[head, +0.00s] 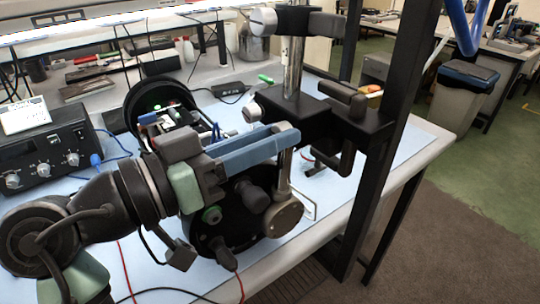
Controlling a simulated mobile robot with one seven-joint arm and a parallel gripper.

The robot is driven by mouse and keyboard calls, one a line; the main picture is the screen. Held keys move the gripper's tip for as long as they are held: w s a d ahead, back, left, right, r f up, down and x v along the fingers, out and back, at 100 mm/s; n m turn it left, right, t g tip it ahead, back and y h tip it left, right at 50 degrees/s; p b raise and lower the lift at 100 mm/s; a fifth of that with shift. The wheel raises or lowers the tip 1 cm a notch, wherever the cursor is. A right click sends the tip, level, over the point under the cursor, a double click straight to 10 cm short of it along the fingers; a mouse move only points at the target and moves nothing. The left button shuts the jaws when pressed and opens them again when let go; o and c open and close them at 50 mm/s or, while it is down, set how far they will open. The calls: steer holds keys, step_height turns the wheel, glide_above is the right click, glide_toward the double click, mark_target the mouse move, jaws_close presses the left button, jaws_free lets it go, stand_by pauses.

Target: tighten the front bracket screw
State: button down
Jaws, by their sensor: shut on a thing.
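My gripper (291,137) reaches in from the lower left, its blue fingers crossing in front of a metal rod (284,172). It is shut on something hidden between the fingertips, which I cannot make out. A black bracket (310,118) clamps an upright metal post (293,65) just above and behind the fingertips. A silver screw head (251,112) shows at the bracket's left end, just above the fingers. I cannot tell whether it is the front bracket screw. Black T-shaped handles (349,100) stick out at the bracket's right. The black cylinder (235,215) stands below my gripper, partly hidden.
A dark upright frame post (395,110) stands close on the right. A black instrument box (45,150) with knobs is at the left. An open black housing (158,98) with electronics sits behind my arm. Red and black cables (238,285) hang in front.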

steer(key=shift+a+f+m+b, duration=0.1)
steer(key=shift+a+m+b, duration=0.1)
steer(key=shift+m+b, duration=0.3)
steer(key=c, duration=0.6)
jaws_free()
steer(key=shift+s+a, duration=0.1)
steer(key=shift+s, duration=0.05)
steer(key=v, duration=1.2)
steer(key=shift+s+a, duration=0.2)
steer(key=shift+a, duration=0.05)
